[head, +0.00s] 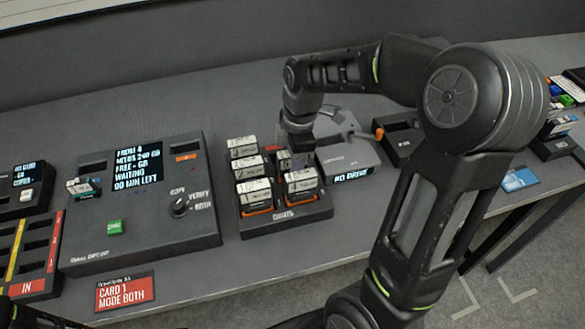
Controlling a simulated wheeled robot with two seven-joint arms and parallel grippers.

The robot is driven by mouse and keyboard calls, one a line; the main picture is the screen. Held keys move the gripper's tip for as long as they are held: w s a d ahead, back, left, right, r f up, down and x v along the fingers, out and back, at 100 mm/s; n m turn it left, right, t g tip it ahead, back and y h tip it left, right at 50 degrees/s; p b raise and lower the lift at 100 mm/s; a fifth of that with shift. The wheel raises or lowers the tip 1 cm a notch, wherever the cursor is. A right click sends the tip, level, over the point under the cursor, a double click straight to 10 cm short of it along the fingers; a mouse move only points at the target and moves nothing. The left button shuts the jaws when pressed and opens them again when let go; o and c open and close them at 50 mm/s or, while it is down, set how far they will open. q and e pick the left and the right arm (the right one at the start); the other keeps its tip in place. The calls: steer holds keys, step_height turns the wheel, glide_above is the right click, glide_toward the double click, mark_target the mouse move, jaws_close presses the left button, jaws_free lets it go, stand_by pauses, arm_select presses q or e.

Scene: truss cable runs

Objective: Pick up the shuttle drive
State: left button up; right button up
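Several drives with white labels stand in a dark tray (285,217) at the middle of the bench. Front ones include a left drive (254,192) and a right drive (301,184), both with orange at the base. I cannot read which is the shuttle drive. My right gripper (298,152) reaches down over the back right of the tray, close to a partly hidden drive (284,161). The wrist hides its fingertips, so I cannot tell if it is open, shut or touching the drive. My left gripper is not in view.
A copy unit (140,225) with a screen and knob stands left of the tray. A grey dock (350,157) reading "NO DRIVE" is close on the right. A red card (124,292) lies in front. My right arm covers much of the right side.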

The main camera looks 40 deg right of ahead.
jaws_close()
stand_by(0.5)
stand_by(0.3)
